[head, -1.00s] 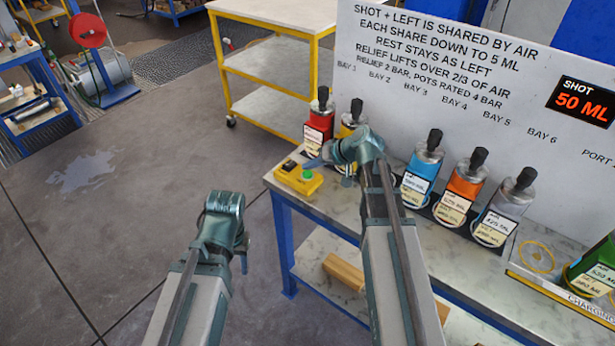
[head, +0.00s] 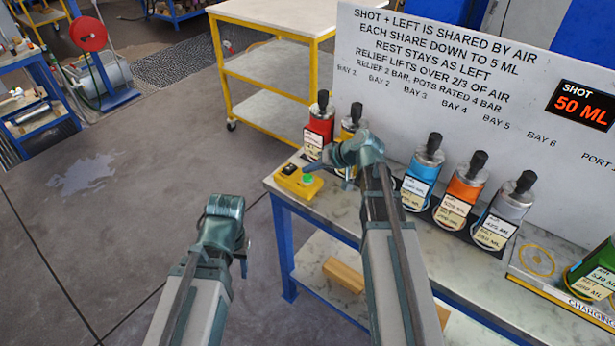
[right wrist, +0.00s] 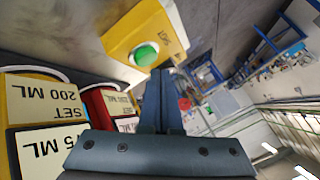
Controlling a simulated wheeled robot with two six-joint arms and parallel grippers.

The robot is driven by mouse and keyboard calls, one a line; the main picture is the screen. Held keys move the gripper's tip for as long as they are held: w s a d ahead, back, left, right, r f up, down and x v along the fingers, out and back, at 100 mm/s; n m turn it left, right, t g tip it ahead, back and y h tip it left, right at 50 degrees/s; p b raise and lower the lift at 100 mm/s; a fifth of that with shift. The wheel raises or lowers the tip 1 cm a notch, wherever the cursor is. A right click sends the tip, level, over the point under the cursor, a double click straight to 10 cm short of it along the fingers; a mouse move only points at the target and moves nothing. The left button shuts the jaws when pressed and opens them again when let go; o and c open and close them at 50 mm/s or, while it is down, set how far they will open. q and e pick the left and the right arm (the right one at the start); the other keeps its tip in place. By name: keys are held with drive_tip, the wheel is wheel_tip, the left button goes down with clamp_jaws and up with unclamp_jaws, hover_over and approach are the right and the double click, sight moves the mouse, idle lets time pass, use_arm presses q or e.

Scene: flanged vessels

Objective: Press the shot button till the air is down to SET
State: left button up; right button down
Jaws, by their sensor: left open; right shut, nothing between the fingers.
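The yellow shot box (head: 291,187) stands at the bench's near left corner, with a green button (head: 307,179) on top. In the right wrist view the button (right wrist: 146,54) is uncovered beside the word SHOT. My right gripper (head: 308,167) is shut and empty, its tips close to the button; I cannot tell whether they touch. The red vessel (head: 318,128) and yellow vessel (head: 348,123) stand just behind, the yellow one partly hidden by my arm. In the right wrist view the yellow vessel's tag (right wrist: 40,100) reads SET 200 ML. My left gripper (head: 243,265) is open, low over the floor.
A display (head: 583,105) on the white board (head: 440,90) reads SHOT 50 ML. Blue (head: 422,170), orange (head: 462,190) and grey (head: 505,210) vessels stand along the bench. A green vessel (head: 597,268) is at the right edge. A yellow trolley (head: 265,65) stands behind.

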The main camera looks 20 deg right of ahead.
sight(310, 179)
drive_tip(key=shift+f, duration=0.15)
idle(0.8)
drive_tip(key=shift+f+b, duration=0.25)
drive_tip(key=shift+b, duration=0.2)
drive_tip(key=shift+f+b, duration=0.45)
drive_tip(key=shift+f, duration=0.05)
idle(0.4)
drive_tip(key=shift+r, duration=0.1)
drive_tip(key=shift+r+p, duration=0.85)
drive_tip(key=shift+p, duration=0.05)
wheel_tip(310, 179, up, 5)
drive_tip(key=p, duration=0.5)
